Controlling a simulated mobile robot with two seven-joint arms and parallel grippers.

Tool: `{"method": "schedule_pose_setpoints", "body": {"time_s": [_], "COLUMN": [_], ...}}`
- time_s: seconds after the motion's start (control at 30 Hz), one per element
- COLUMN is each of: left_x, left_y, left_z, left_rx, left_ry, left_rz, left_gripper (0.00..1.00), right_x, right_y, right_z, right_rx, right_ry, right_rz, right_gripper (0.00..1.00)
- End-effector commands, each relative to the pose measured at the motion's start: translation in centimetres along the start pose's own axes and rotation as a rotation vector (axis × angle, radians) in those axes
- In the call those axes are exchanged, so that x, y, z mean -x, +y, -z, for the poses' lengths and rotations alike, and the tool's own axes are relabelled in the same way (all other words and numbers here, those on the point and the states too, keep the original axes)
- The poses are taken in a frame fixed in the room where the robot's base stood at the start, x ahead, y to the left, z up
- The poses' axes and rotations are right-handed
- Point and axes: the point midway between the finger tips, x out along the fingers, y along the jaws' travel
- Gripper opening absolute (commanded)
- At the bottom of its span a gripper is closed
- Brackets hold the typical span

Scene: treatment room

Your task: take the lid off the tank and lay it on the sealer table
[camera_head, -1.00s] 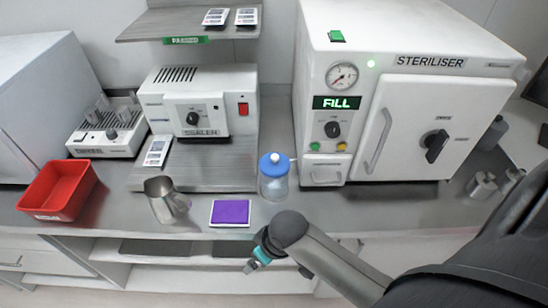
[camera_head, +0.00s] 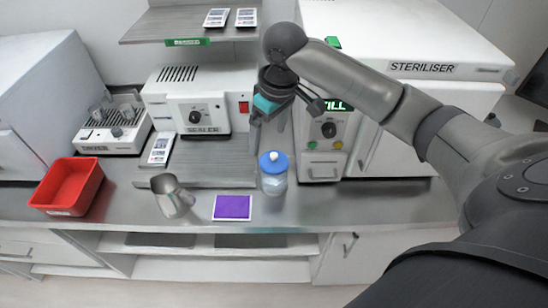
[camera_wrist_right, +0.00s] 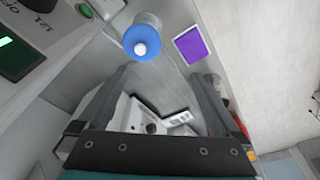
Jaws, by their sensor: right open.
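The tank (camera_head: 274,184) is a small clear jar on the counter, right of the purple pad. Its round blue lid (camera_head: 273,158) with a white knob is on top; the lid also shows from above in the right wrist view (camera_wrist_right: 133,52). The sealer table (camera_head: 205,176) is the grey platform in front of the sealer, left of the tank. My right gripper (camera_head: 268,124) is above and behind the tank, near the sealer's right end. In the right wrist view its fingers (camera_wrist_right: 161,75) are apart with nothing between them. My left gripper is not in view.
A metal jug (camera_head: 169,197) and a purple pad (camera_head: 232,207) stand near the counter's front. The sealer (camera_head: 204,105) and steriliser (camera_head: 432,90) stand behind, a shelf (camera_head: 185,25) above. A white packet (camera_head: 160,149) lies at the table's left; its middle looks bare.

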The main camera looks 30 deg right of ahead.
Motion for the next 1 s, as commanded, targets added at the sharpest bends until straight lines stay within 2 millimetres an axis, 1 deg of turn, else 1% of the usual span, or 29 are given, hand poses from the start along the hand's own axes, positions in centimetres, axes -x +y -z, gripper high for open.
{"method": "schedule_pose_setpoints", "body": {"time_s": [0.03,0.13,0.23,0.33,0.37,0.47,0.6,0.7,0.83,1.0], "left_x": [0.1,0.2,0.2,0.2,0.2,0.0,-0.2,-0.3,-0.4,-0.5], "left_y": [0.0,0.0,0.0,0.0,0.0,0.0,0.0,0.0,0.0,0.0], "left_z": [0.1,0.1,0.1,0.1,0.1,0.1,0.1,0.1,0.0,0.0], "left_rx": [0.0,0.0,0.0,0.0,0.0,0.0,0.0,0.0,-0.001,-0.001], "left_ry": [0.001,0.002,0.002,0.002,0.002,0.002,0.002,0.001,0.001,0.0], "left_rz": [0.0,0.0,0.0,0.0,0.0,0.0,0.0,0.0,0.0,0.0], "left_gripper": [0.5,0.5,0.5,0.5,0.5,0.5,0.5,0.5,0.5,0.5], "right_x": [1.5,3.2,4.2,4.1,3.8,2.2,-1.0,-3.0,-4.8,-5.7], "right_y": [1.3,2.6,3.2,3.5,3.5,3.5,3.5,3.5,3.5,3.6], "right_z": [0.3,0.4,0.4,0.3,0.3,0.2,0.1,0.1,0.1,0.0], "right_rx": [-0.022,-0.056,-0.074,-0.084,-0.085,-0.085,-0.085,-0.085,-0.084,-0.083], "right_ry": [-0.005,-0.017,-0.024,-0.029,-0.029,-0.031,-0.03,-0.03,-0.027,-0.026], "right_rz": [-0.012,-0.015,-0.014,-0.013,-0.012,-0.011,-0.011,-0.012,-0.011,-0.013], "right_gripper": [1.0,1.0,1.0,1.0,1.0,1.0,1.0,1.0,1.0,1.0]}}
